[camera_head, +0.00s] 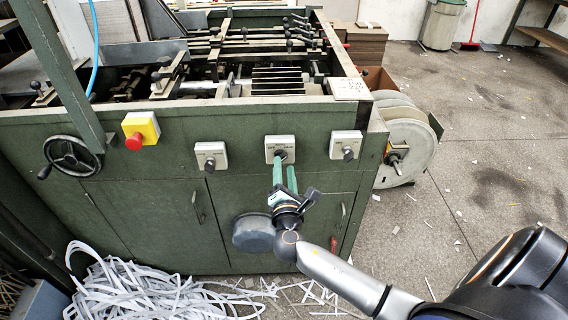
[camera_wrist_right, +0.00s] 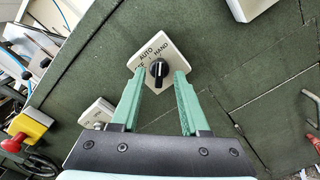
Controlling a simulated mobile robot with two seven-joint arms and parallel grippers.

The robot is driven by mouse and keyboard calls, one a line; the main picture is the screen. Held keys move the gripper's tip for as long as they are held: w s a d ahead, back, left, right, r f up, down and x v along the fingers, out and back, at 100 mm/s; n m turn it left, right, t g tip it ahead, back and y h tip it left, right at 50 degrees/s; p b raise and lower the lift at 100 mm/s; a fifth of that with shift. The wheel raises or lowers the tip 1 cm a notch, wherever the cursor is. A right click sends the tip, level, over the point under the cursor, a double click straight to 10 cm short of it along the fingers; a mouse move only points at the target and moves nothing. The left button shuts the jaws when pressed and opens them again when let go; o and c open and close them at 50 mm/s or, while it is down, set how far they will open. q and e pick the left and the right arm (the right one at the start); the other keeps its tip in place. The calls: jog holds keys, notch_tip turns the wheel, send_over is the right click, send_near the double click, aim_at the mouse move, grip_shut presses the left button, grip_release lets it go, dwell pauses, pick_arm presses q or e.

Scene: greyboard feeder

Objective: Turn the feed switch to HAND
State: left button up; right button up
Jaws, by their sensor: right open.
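The feed switch (camera_head: 272,141) is a black knob on a white plate, the middle one of three on the green machine front. In the right wrist view its plate (camera_wrist_right: 181,48) reads AUTO and HAND, with a third label partly covered by a finger. The black knob (camera_wrist_right: 157,74) stands roughly upright in that view; its exact setting is hard to tell. My right gripper (camera_head: 284,168) is open, its green fingers pointing at the switch. In the wrist view its fingertips (camera_wrist_right: 159,78) lie on either side of the knob, with gaps visible. My left gripper is out of view.
Similar switches sit to the left (camera_head: 211,147) and right (camera_head: 346,137). A yellow box with a red button (camera_head: 140,130) and a handwheel (camera_head: 72,156) are farther left. A grey round cover (camera_head: 253,234) is below. Paper strips (camera_head: 150,293) lie on the floor.

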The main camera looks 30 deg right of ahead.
jog(key=v, duration=1)
jog(key=s+a+f+m+g+y+p, duration=0.4)
jog(key=s+f+m+y, duration=0.2)
jog(key=f, duration=0.5)
jog(key=s+a+f+m+g+y+p, duration=0.1)
jog(key=s+a+m+y, duration=0.4)
jog(key=m, duration=0.7)
jog(key=s+a+g+p, duration=0.1)
jog(key=s+a+p, duration=0.1)
jog(key=s, duration=0.2)
jog(key=shift+f+m+y, duration=0.3)
